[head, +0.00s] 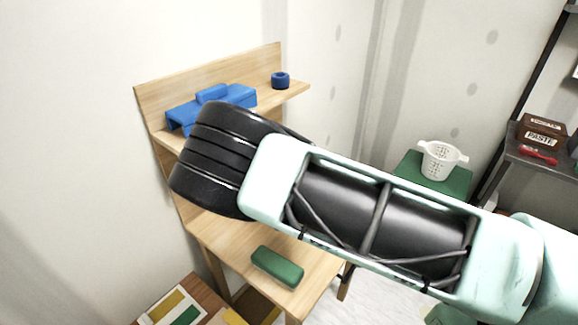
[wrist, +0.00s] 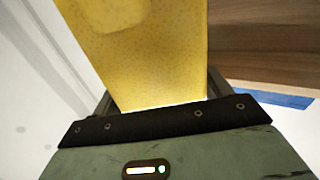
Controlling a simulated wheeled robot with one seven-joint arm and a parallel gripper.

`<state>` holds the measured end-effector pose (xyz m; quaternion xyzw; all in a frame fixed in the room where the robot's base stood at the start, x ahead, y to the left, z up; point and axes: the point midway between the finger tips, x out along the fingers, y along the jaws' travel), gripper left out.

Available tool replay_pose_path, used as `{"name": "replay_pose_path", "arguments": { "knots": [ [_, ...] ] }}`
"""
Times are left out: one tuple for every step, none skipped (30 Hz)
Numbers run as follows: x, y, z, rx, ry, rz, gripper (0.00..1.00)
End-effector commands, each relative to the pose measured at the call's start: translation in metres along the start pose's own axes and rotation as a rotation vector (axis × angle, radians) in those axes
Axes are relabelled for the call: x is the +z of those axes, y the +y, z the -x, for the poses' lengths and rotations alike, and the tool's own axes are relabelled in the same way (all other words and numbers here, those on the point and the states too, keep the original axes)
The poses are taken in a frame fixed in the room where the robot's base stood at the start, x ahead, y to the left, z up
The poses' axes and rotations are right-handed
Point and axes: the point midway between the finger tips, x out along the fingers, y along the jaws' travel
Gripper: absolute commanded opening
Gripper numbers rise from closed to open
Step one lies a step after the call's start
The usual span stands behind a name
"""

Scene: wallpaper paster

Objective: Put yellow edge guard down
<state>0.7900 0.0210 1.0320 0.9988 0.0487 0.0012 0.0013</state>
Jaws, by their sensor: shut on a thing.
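The yellow edge guard (wrist: 155,60) fills the upper middle of the wrist view, speckled yellow and flat-faced. My gripper (wrist: 162,104) is shut on it, with dark finger parts at both its sides. The guard reaches out of the top of the wrist view, so its far end is hidden. In the head view my arm crosses the wooden desk and hides the gripper and the held guard.
A wooden desk (head: 225,235) has an upper shelf with a blue tool (head: 212,105) and a blue ring (head: 280,80). A green block (head: 277,267) lies on the desktop. Brown wood (wrist: 270,40) shows beside the guard.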

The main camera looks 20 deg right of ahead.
Motion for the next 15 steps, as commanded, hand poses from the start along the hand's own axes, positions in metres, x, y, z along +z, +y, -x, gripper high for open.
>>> {"name": "replay_pose_path", "arguments": {
  "knots": [
    [0.006, 0.0, 0.0, -0.002, -0.003, 0.002, 0.5],
    [0.01, 0.0, 0.001, -0.001, -0.003, 0.002, 0.5],
    [0.016, 0.0, 0.001, -0.001, -0.004, 0.002, 0.5],
    [0.02, 0.0, 0.001, -0.002, -0.004, 0.003, 0.5],
    [0.024, 0.0, 0.0, -0.002, -0.003, 0.002, 0.5],
    [0.028, 0.0, 0.0, -0.001, -0.003, 0.003, 0.5],
    [0.031, 0.0, 0.0, -0.001, -0.003, 0.003, 0.5],
    [0.034, 0.0, 0.0, -0.001, -0.002, 0.002, 0.5],
    [0.036, 0.0, 0.0, -0.001, -0.001, 0.001, 0.5],
    [0.037, 0.0, 0.0, 0.0, -0.001, 0.001, 0.5],
    [0.038, 0.0, 0.0, 0.0, -0.001, 0.001, 0.5],
    [0.038, 0.0, 0.0, 0.0, 0.0, 0.0, 0.5],
    [0.038, 0.0, 0.0, 0.0, 0.0, 0.0, 0.5],
    [0.038, 0.0, 0.0, 0.001, 0.0, 0.0, 0.5],
    [0.038, 0.0, 0.0, 0.0, 0.0, 0.0, 0.5]
  ]
}}
